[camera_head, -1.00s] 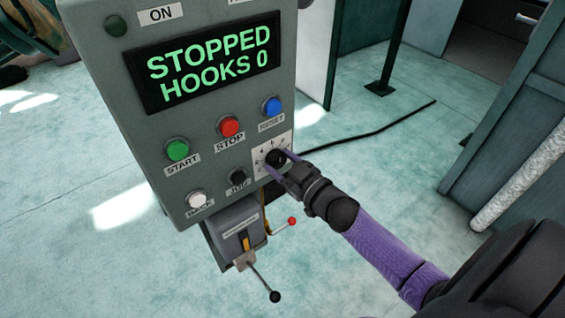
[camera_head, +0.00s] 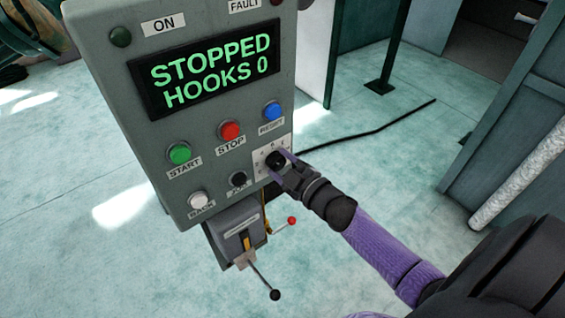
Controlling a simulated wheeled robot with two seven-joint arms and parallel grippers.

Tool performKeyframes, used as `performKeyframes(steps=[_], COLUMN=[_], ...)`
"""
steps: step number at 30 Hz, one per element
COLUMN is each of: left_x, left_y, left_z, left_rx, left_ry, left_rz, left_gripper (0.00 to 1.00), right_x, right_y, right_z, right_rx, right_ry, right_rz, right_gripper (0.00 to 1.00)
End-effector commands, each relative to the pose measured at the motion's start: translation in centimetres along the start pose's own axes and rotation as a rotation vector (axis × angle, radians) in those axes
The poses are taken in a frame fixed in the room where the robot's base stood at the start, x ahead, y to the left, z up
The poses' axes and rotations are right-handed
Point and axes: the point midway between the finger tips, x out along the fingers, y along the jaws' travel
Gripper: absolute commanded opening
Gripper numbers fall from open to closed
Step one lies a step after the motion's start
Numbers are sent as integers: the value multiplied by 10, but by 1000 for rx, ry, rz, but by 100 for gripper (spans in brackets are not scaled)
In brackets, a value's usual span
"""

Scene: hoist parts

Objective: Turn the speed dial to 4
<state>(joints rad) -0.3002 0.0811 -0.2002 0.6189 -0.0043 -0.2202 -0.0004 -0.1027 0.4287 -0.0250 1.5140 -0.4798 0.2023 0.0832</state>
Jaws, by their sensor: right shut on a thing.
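The black speed dial (camera_head: 274,158) sits on a pale scale plate (camera_head: 260,170) at the lower right of the grey control panel (camera_head: 150,75). My right gripper (camera_head: 279,163) comes in from the lower right and is shut on the dial, with a purple finger on either side of it. The fingers cover part of the scale, and its marks are too small for me to read the dial's setting. The display (camera_head: 210,78) reads "STOPPED HOOKS 0" in green. My left gripper is not in view.
Around the dial are a green START button (camera_head: 180,153), a red STOP button (camera_head: 230,131), a blue RESET button (camera_head: 272,111), a white button (camera_head: 198,200) and a black JOG button (camera_head: 238,179). Below hangs a box with levers (camera_head: 238,228). A dark cable (camera_head: 370,134) lies on the floor.

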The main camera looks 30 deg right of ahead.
Motion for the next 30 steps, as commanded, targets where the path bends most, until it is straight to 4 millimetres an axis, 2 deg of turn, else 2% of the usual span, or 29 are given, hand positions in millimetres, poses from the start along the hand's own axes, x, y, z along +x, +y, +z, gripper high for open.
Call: performKeyframes(steps=[9,26,27,30], left_x=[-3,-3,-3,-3], left_y=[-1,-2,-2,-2], left_z=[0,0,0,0], left_rx=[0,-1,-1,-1], left_ry=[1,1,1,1], left_rz=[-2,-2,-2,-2], left_gripper=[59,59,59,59], right_x=[0,0,0,0], right_y=[0,0,0,0], right_z=[0,0,0,0], right_rx=[-122,-148,-148,-148], right_ry=[-11,-14,-14,-14], right_rz=[-4,-5,-5,-4], right_gripper=[1,1,68,89])
